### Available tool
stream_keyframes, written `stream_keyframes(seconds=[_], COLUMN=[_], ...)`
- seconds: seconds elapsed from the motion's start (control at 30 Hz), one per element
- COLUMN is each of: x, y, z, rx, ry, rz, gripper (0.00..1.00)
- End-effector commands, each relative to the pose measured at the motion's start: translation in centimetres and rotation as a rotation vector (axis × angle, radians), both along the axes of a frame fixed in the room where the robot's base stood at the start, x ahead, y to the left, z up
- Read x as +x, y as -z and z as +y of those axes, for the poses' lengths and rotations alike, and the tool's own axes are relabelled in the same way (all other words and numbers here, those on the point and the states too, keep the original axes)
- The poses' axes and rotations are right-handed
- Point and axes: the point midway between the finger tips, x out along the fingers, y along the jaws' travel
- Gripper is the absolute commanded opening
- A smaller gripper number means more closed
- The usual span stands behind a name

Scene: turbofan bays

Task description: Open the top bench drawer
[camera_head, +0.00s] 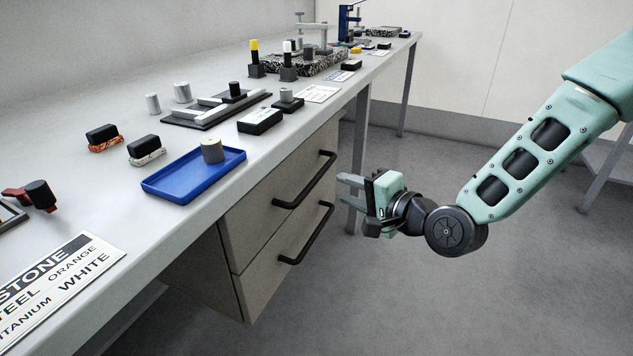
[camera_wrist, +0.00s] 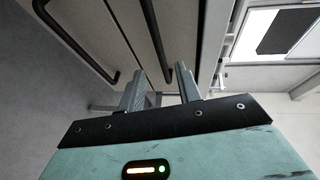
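The top bench drawer (camera_head: 258,217) is the upper of two grey fronts under the bench and looks closed. Its black bar handle (camera_head: 308,183) runs along the front; in the wrist view this handle (camera_wrist: 155,40) lies just beyond my fingertips. My gripper (camera_head: 344,188) is to the right of the handle, apart from it, with its fingers pointing at the drawers. In the wrist view my gripper (camera_wrist: 160,76) shows two grey fingers spread apart with nothing between them.
The lower drawer (camera_head: 262,285) has a similar handle (camera_head: 308,238), also seen at the wrist view's left (camera_wrist: 75,40). The bench top (camera_head: 205,105) overhangs the drawers and carries a blue tray (camera_head: 175,186) and several parts. A bench leg (camera_head: 358,160) stands behind my gripper.

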Motion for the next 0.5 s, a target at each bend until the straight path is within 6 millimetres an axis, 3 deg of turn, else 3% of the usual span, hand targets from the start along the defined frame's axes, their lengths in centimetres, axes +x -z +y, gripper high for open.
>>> stream_keyframes(seconds=[0.2,0.5], x=[3.2,6.4], y=[1.0,1.8], z=[3.3,6.3], rx=[0.001,-0.001], ry=[-0.002,0.000], rz=[-0.002,-0.001], gripper=[0.34,0.34])
